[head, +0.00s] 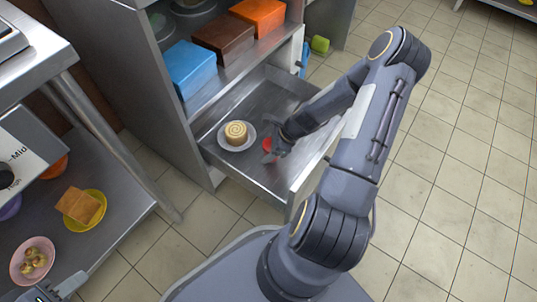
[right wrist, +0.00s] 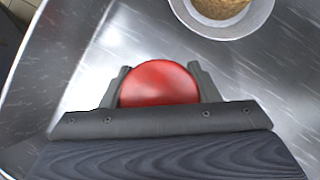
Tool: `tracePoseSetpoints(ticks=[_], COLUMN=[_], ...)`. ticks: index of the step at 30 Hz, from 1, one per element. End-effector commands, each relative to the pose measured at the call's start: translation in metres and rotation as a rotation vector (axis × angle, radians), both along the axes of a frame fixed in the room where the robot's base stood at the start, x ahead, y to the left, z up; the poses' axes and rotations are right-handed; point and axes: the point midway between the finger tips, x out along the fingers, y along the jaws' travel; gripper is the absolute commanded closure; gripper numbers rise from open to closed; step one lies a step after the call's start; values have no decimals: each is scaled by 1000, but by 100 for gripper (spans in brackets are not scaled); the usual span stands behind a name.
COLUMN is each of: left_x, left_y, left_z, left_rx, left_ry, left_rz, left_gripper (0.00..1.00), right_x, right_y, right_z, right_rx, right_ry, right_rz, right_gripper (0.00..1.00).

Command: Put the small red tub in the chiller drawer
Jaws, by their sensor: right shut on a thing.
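The small red tub (right wrist: 160,84) is between the fingers of my right gripper (right wrist: 160,90) in the right wrist view, and the gripper is shut on it. In the head view the red tub (head: 267,144) shows as a small patch beside my right gripper (head: 272,152), inside the open metal drawer (head: 235,171). Whether the tub touches the drawer floor, I cannot tell. My left gripper (head: 50,292) is partly in view at the bottom left corner, its fingers cut off or unclear.
A rolled pastry on a white plate (head: 226,145) sits in the drawer, left of the tub. Blue (head: 190,68), brown (head: 224,38) and orange (head: 261,14) boxes stand on the shelf above. A steel table (head: 60,60) with bowls on its lower shelf is at left. Floor at right is clear.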

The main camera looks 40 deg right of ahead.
Motion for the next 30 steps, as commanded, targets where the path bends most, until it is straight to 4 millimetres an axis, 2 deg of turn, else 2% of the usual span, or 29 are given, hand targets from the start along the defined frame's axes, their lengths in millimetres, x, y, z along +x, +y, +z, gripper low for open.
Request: tracePoseSetpoints(ticks=[1,4,14,15,19,27,30], left_x=[0,0,0,0,0,0,0], left_y=[0,0,0,0,0,0,0], left_z=[-9,-15,-13,-13,-13,-13,-9], left_rx=[0,0,0,0,0,0,0], left_ry=[0,0,0,0,0,0,0], left_rz=[0,0,0,0,0,0,0], left_gripper=[64,64,64,64,64,64,64], right_x=[0,0,0,0,0,0,-2], right_y=[0,0,0,0,0,0,-2], right_z=[-13,-25,-25,-25,-25,-24,-17], right_rx=[2,2,1,1,1,1,-1], right_ry=[1,1,1,1,1,1,1], right_rz=[-2,-1,1,1,1,1,0], right_gripper=[72,72,72,40,23,23,23])
